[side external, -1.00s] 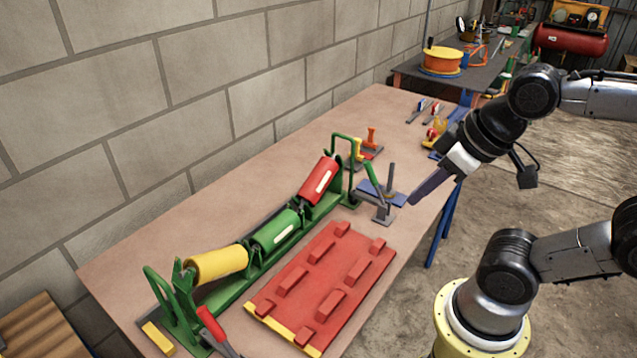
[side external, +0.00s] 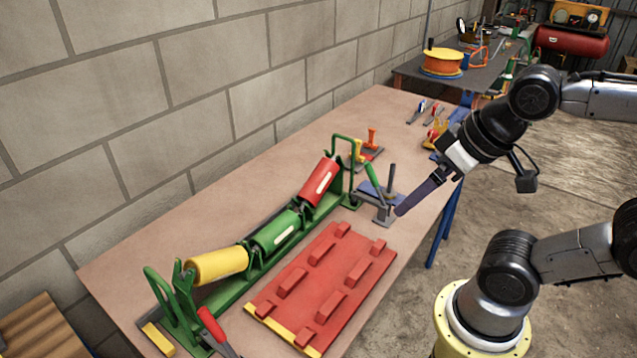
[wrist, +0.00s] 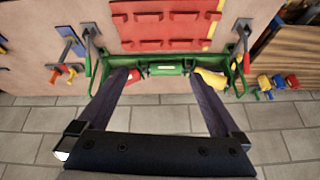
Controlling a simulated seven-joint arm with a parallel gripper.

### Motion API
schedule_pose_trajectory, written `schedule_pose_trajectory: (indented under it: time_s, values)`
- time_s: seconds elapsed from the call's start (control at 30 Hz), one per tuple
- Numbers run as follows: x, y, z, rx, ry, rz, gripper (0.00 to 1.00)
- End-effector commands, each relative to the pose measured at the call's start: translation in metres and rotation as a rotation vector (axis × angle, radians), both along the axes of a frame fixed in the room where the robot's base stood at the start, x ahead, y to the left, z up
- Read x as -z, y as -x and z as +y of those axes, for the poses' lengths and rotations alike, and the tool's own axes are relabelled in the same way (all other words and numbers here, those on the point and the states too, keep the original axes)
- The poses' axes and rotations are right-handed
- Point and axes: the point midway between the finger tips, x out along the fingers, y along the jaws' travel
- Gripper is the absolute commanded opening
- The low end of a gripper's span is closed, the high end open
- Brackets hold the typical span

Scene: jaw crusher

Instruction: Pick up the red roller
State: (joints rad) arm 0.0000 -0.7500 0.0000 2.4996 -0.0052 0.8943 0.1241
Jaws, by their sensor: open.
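The red roller (side external: 319,182) sits tilted in the far end of a green frame (side external: 238,295) on the table, next to the green roller (side external: 277,231) and the yellow roller (side external: 216,264). In the wrist view the red roller (wrist: 134,76) shows only in part, beside the left finger. My gripper (side external: 402,211) is to the right of the red roller, above the table's right side, apart from it. In the wrist view my gripper (wrist: 163,82) has its two long dark fingers wide apart with nothing held between them.
A red ribbed plate (side external: 325,285) lies in front of the frame. A blue-based stand with a post (side external: 391,178) is close to my fingers. Red and yellow clamps (side external: 371,140) stand behind the frame's far end. A block wall runs behind the table.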

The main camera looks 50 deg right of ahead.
Motion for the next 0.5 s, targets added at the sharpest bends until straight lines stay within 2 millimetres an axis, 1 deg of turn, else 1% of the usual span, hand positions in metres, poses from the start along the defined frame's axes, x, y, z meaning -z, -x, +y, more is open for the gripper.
schedule_pose_trajectory:
  time_s: [0.07, 0.17, 0.27, 0.37, 0.4, 0.47, 0.5]
  values:
    - [-0.010, -0.007, -0.004, 0.113, -0.044, -0.034, 1.00]
    - [-0.029, -0.026, -0.013, 0.299, -0.112, -0.085, 1.00]
    - [-0.044, -0.055, -0.023, 0.491, -0.178, -0.115, 1.00]
    - [-0.054, -0.090, -0.035, 0.680, -0.238, -0.141, 1.00]
    - [-0.056, -0.105, -0.040, 0.755, -0.260, -0.150, 1.00]
    - [-0.056, -0.131, -0.047, 0.866, -0.292, -0.164, 1.00]
    - [-0.054, -0.149, -0.053, 0.938, -0.310, -0.172, 1.00]
